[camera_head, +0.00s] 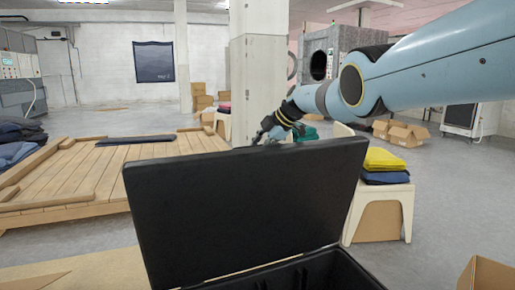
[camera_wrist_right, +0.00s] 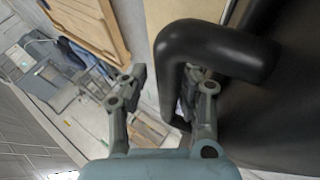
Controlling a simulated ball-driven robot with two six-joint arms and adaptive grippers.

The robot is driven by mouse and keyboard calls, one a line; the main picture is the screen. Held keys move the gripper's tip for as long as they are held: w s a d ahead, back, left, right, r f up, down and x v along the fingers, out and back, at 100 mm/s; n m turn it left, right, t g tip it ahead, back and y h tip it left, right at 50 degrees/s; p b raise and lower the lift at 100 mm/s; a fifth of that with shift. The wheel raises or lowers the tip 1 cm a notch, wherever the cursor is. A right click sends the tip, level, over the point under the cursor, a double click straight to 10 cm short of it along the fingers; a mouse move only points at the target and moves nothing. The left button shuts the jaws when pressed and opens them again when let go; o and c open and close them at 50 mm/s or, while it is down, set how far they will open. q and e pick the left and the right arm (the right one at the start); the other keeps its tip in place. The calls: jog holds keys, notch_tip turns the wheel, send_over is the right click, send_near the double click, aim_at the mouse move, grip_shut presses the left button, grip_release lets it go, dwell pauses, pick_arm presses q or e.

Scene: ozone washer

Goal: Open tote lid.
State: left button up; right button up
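The black tote (camera_head: 300,275) stands at the bottom of the head view. Its lid (camera_head: 240,210) is raised, close to upright, and part of the dark interior shows below it. My right gripper (camera_head: 268,133) is at the lid's top edge, on its far side. In the right wrist view, a black bent handle (camera_wrist_right: 215,45) joins the dark lid surface. The right gripper's fingers (camera_wrist_right: 168,88) are apart, with one leg of the handle between them. A gap shows beside the left finger; contact at the other finger is unclear. My left gripper is out of view.
A wooden platform (camera_head: 90,170) lies behind the lid at left. A white stool (camera_head: 400,195) with yellow and blue folded cloth (camera_head: 384,165) stands close at right. A cardboard box (camera_head: 487,275) is at bottom right. A pillar (camera_head: 257,75) rises behind the gripper.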

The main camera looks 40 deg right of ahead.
jog(key=shift+d+r, duration=0.15)
jog(key=shift+r, duration=0.05)
jog(key=shift+s+d+r, duration=0.35)
jog(key=shift+d+r, duration=0.05)
jog(key=shift+r, duration=0.2)
jog(key=v, duration=1)
jog(key=shift+s+a, duration=0.1)
jog(key=shift+s, duration=0.2)
jog(key=shift+w+f, duration=0.1)
jog(key=shift+a, duration=0.15)
